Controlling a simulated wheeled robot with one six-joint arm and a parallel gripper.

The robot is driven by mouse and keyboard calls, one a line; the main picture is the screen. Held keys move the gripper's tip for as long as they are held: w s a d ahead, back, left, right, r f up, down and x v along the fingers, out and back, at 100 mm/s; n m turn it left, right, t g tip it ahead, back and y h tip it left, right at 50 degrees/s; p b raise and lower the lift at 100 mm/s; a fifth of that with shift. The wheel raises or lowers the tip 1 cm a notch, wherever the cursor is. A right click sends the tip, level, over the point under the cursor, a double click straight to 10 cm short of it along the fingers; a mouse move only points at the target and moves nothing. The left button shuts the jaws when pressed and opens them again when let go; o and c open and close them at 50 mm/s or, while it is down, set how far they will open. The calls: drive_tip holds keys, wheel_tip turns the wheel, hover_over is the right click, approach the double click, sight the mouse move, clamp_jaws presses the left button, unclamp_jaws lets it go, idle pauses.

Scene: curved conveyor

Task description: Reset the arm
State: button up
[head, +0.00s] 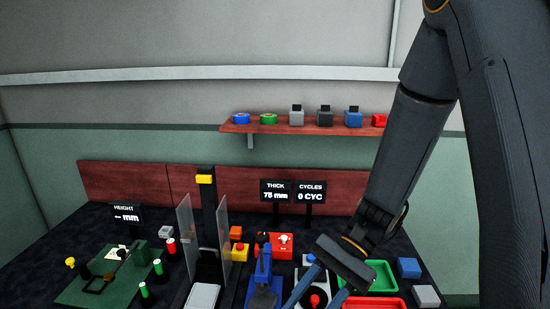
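My arm comes down from the upper right of the head view. My gripper (322,290) hangs over the right part of the dark bench, above a device with a red knob (315,300). Its two blue-grey fingers are spread apart, and the tips run toward the bottom edge of the picture. I see nothing held between them. The fingers hide part of the device and part of the green tray behind.
A green tray (386,277) and a red tray (376,303) lie right of my gripper, beside blue (409,267) and grey blocks (426,295). A blue press (263,279) stands close on the left. A wall shelf (280,129) holds several items.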

drive_tip(key=w+d+f+n+t+h+b, duration=0.2)
drive_tip(key=w+d+n+t+h+b, duration=0.1)
drive_tip(key=d, duration=0.4)
drive_tip(key=w+d+f+n+t+h+b, duration=0.3)
drive_tip(key=d+n+t+h, duration=0.2)
drive_tip(key=d, duration=0.1)
drive_tip(key=shift+w+d+n+h, duration=0.3)
drive_tip(key=shift+w+d, duration=0.05)
